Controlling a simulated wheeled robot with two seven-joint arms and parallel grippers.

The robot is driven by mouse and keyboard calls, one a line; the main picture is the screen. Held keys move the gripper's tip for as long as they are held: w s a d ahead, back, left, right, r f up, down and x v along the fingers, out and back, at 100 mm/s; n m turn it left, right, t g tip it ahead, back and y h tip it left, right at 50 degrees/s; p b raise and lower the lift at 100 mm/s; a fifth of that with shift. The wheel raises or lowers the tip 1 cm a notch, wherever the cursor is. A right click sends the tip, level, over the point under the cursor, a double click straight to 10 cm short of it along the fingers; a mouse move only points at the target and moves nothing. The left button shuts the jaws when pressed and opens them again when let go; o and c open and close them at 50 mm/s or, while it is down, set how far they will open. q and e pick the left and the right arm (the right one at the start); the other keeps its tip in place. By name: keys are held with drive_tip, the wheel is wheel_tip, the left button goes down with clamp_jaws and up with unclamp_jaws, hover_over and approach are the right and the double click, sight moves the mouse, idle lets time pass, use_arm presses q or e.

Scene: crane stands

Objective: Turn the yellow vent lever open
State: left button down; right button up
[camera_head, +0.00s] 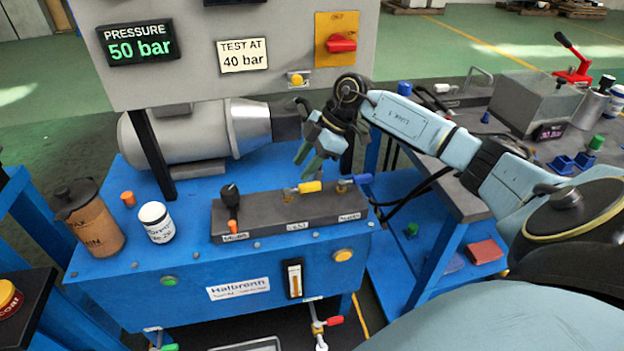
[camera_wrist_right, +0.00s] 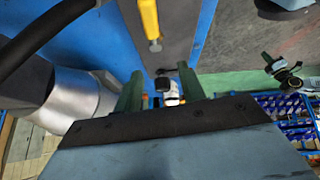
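The yellow vent lever (camera_head: 308,187) sits on the dark valve block (camera_head: 265,211) on the blue bench. Its handle lies about level, running sideways along the block from a brass fitting. In the right wrist view the yellow lever (camera_wrist_right: 150,20) shows at the top, beyond the fingers and not between them. My right gripper (camera_head: 308,165) is just above and behind the lever, fingers pointing down, apart from it. In the right wrist view its green fingers (camera_wrist_right: 159,75) stand apart with nothing held. My left gripper is not in view.
On the block, a blue lever (camera_head: 355,180) stands right of the yellow one, and a black knob (camera_head: 230,194) and orange lever (camera_head: 233,227) stand left. The motor (camera_head: 180,137) is behind. The grey panel reads 50 bar on its pressure display (camera_head: 137,43); a sign (camera_head: 242,56) says TEST AT 40 bar.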

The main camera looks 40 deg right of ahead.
sight(310, 184)
drive_tip(key=s+d+m+g+h, duration=0.1)
drive_tip(key=d+h, duration=0.1)
drive_tip(key=d, duration=0.2)
drive_tip(key=b+x, duration=0.2)
drive_tip(key=x, duration=0.3)
drive_tip(key=shift+s+a+f, duration=0.1)
drive_tip(key=shift+s+f, duration=0.05)
drive_tip(key=shift+a+f+b, duration=0.25)
drive_tip(key=shift+f+b, duration=0.05)
drive_tip(key=shift+f, duration=0.35)
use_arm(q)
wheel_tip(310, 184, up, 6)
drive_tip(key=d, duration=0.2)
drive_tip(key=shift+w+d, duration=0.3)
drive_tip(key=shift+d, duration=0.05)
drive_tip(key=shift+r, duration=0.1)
use_arm(e)
clamp_jaws()
